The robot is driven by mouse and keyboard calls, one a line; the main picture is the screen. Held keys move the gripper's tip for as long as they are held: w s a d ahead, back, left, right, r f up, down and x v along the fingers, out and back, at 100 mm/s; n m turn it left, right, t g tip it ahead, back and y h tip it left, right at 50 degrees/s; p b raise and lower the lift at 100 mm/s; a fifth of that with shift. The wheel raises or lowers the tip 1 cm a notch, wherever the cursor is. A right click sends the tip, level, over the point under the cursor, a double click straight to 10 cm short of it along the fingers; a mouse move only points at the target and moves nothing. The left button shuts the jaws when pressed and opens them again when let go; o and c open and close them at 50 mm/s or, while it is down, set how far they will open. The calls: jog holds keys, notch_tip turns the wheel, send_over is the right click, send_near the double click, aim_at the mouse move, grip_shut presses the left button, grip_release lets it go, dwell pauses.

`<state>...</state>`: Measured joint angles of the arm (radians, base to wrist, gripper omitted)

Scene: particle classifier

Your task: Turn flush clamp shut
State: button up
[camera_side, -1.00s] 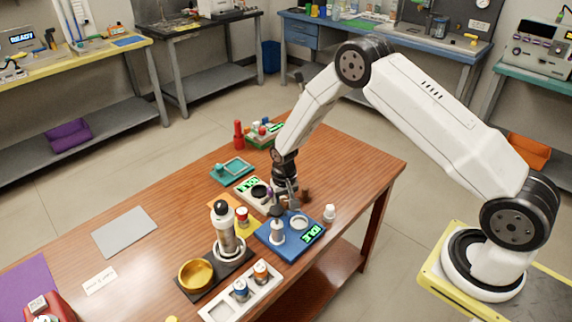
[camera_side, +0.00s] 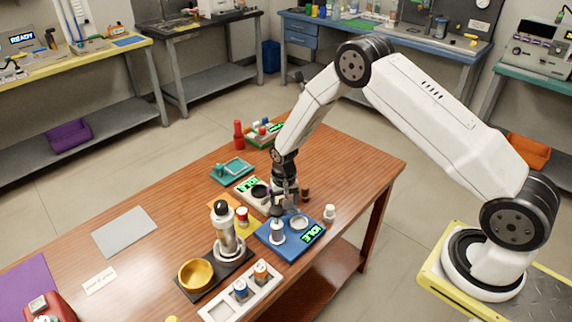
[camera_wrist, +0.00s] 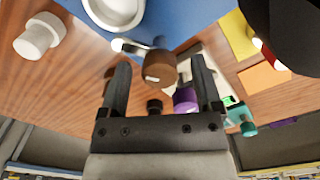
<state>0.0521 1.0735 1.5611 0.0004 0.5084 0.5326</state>
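My gripper (camera_wrist: 160,62) points down with its two dark fingers apart in the wrist view. A brown round knob (camera_wrist: 160,70) with a pale mark lies between the fingertips, with a visible gap on each side. A light metal piece (camera_wrist: 128,46) extends from beside the knob at the edge of the blue unit (camera_wrist: 190,14). I cannot tell for sure that this knob is the flush clamp. In the side view my gripper (camera_side: 283,200) is over the back edge of the blue unit (camera_side: 274,246), which has a green IDLE display. The fingers hide the knob there.
A white-capped vial (camera_side: 330,212) stands right of the blue unit. A cream unit (camera_side: 247,188) is behind left. A purple part (camera_wrist: 185,98) is close to the right finger. Bare wood lies at right.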

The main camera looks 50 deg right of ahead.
dwell(0.3)
jog(key=shift+r, duration=3.9)
jog(key=n, duration=0.3)
jog(key=shift+n, duration=0.3)
jog(key=n, duration=0.4)
jog(key=shift+w, duration=0.1)
jog(key=n, duration=0.6)
jog(key=shift+r+n, duration=0.1)
jog(key=shift+n, duration=0.3)
jog(key=shift+f, duration=3.9)
